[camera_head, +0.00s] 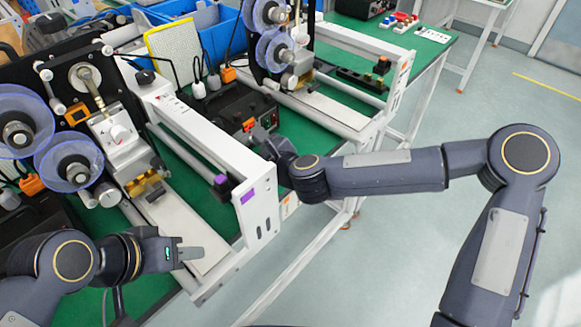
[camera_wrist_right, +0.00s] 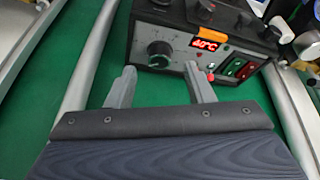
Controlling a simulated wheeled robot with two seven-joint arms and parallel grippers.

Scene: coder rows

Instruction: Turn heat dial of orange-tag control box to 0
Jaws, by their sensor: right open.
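The orange-tag control box (camera_wrist_right: 225,60) is black, with an orange tag (camera_wrist_right: 211,33) above a red lit display (camera_wrist_right: 207,44) that seems to read 40°C. Its round dark heat dial (camera_wrist_right: 159,53) sits left of the display. In the head view the box (camera_head: 232,108) stands on the green bench between the machines. My right gripper (camera_wrist_right: 161,78) is open and empty, its fingers apart, with the dial beyond and between the fingertips. It also shows in the head view (camera_head: 268,140), partly hidden by its wrist. My left gripper (camera_head: 188,252) is at the lower left; its finger gap is not clear.
White machine frames (camera_head: 205,135) flank the box; one has a purple tag (camera_head: 248,197). Blue reels (camera_head: 75,162) stand at left and a blue bin (camera_head: 205,40) behind. Grey rails (camera_wrist_right: 88,65) bound the green bench surface (camera_wrist_right: 60,100). Floor at right is clear.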

